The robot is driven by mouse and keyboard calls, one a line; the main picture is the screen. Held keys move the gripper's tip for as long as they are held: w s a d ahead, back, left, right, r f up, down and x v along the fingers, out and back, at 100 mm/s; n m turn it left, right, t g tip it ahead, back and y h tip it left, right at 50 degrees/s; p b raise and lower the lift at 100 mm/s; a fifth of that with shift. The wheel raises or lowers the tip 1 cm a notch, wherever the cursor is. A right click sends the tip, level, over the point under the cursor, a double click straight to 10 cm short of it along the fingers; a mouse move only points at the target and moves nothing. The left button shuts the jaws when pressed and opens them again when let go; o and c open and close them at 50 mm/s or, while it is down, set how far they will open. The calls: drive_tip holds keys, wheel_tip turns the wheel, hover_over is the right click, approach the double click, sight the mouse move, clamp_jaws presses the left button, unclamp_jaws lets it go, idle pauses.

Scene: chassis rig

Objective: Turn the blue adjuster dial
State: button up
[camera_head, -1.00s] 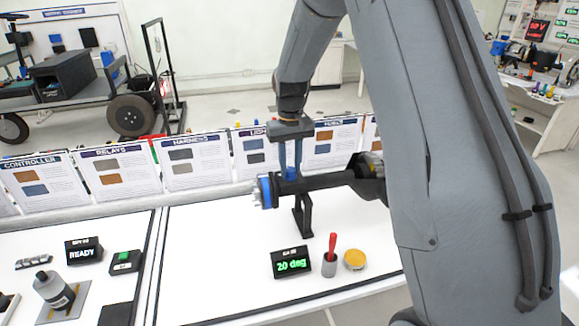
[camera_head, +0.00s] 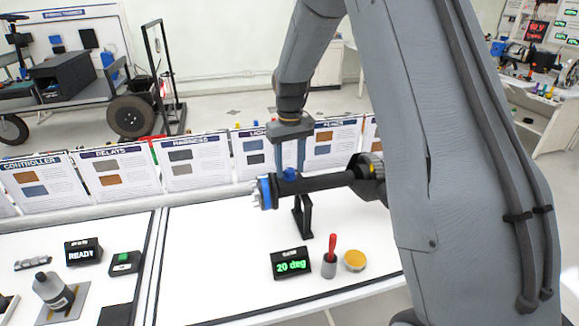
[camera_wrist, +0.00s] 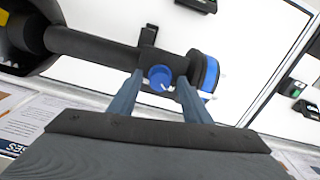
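The blue adjuster dial (camera_head: 290,174) sits on top of a black horizontal axle tube (camera_head: 325,182), near its blue hub end (camera_head: 265,191). In the wrist view the dial (camera_wrist: 160,77) is a round blue knob with a small white mark. My gripper (camera_head: 289,166) points down over the dial from above. Its two fingers are spread, one on each side of the knob, with a visible gap on both sides. Nothing is held. A small display (camera_head: 291,263) below the axle reads "20 deg" in green.
A black stand (camera_head: 302,217) supports the axle. A grey cup with a red-handled tool (camera_head: 330,258) and a yellow round tin (camera_head: 354,260) stand right of the display. Information cards (camera_head: 192,164) line the back edge.

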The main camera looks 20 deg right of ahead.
sight(290, 170)
drive_tip(key=shift+r+b, duration=1.3)
drive_tip(key=shift+r, duration=2.6)
drive_tip(key=s+f+m, duration=0.1)
drive_tip(key=s+f, duration=0.4)
drive_tip(key=s, duration=0.8)
drive_tip(key=s+f+t+b, duration=0.1)
drive_tip(key=s+f, duration=0.3)
drive_tip(key=s, duration=0.9)
drive_tip(key=shift+s+a+f+m+b, duration=0.2)
drive_tip(key=shift+a+f+m+b, duration=0.1)
drive_tip(key=shift+f+m, duration=0.1)
